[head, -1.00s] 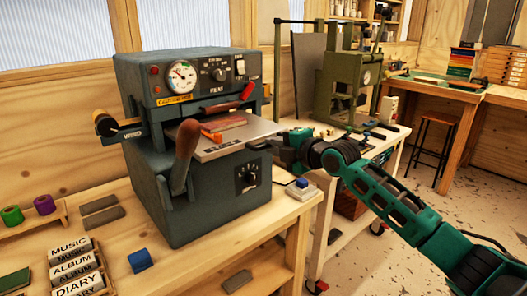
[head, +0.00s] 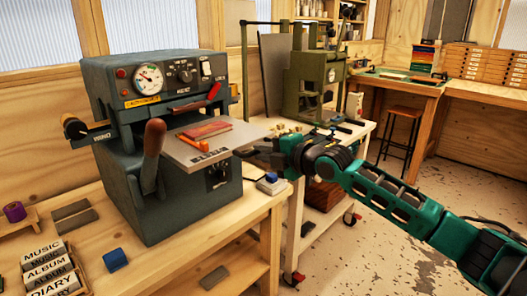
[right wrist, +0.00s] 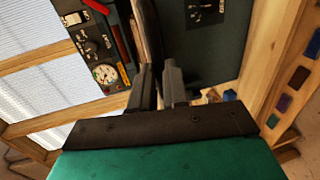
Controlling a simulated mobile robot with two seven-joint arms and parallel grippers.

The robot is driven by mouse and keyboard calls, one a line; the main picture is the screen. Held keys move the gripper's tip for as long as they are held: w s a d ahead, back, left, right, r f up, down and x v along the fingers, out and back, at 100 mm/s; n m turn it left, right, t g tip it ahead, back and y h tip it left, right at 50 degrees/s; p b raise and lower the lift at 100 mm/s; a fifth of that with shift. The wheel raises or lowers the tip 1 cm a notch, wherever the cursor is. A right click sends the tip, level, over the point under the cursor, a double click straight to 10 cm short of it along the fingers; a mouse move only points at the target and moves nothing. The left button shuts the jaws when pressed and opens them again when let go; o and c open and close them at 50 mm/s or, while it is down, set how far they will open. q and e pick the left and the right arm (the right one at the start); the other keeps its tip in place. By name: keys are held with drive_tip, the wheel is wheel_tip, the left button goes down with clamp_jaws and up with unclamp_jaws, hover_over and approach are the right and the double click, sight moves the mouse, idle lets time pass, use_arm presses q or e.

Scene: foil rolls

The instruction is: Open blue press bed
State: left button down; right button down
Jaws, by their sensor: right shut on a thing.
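The blue-grey press (head: 120,150) stands on the wooden bench. Its flat grey bed (head: 240,136) sticks out of the front opening, with a reddish-brown block (head: 204,130) and an orange piece (head: 193,136) on it. My right gripper (head: 243,153) is at the bed's front right edge, shut on the bed; its exact grip is hard to see. In the right wrist view, the dark fingers (right wrist: 158,84) close around a dark edge-on shape beside the press front (right wrist: 210,50). My left gripper is not in view.
A wooden-handled lever (head: 153,140) rises at the press's front left. A green press (head: 315,85) stands behind.

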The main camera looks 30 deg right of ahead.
drive_tip(key=c, duration=1.1)
unclamp_jaws()
drive_tip(key=shift+c, duration=0.2)
drive_tip(key=shift+b+v, duration=0.85)
drive_tip(key=shift+v, duration=5.6)
drive_tip(key=shift+a+f, duration=0.1)
